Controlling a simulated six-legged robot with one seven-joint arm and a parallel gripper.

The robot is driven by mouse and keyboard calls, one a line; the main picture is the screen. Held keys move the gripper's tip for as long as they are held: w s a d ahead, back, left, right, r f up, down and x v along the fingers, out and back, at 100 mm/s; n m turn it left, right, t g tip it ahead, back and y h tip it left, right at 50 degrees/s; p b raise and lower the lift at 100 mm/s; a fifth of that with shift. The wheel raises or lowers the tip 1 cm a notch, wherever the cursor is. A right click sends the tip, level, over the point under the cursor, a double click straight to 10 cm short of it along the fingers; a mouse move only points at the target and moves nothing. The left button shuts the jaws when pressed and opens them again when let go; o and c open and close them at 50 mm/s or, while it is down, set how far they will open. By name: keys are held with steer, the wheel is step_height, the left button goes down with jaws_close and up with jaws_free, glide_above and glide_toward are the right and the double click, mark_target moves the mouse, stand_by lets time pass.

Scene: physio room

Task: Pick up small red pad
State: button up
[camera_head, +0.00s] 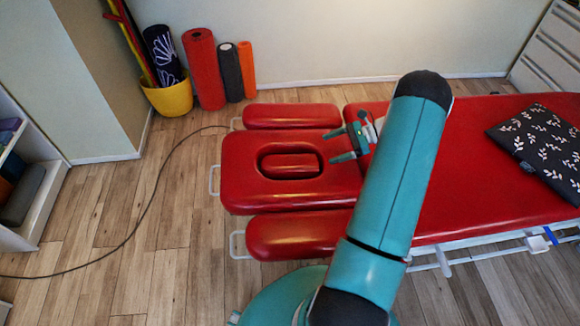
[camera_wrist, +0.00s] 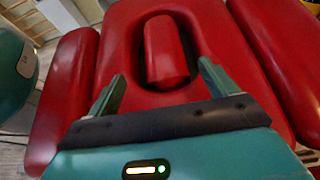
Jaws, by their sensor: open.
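The small red pad (camera_head: 290,165) lies in the oval face opening of the red headrest (camera_head: 240,180) of the treatment table. In the wrist view the small red pad (camera_wrist: 164,50) shows as a rounded block inside the opening, ahead of the fingers. My gripper (camera_head: 338,145) is open and empty, above the headrest and to the right of the pad in the head view. In the wrist view my gripper's two fingers (camera_wrist: 160,88) are spread apart, with the pad's near end between and beyond their tips. They appear apart from the pad.
Red armrest cushions (camera_head: 292,115) and (camera_head: 298,235) flank the headrest. A dark leaf-patterned cushion (camera_head: 545,150) lies on the table's right part. A yellow bucket (camera_head: 168,97) and foam rollers (camera_head: 205,70) stand by the wall. A cable (camera_head: 160,185) crosses the open floor at left.

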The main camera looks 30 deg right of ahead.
glide_toward(292, 161)
steer(key=shift+x, duration=1.15)
steer(key=x, duration=0.5)
steer(key=shift+f, duration=0.1)
steer(key=c, duration=0.8)
steer(key=shift+d, duration=0.1)
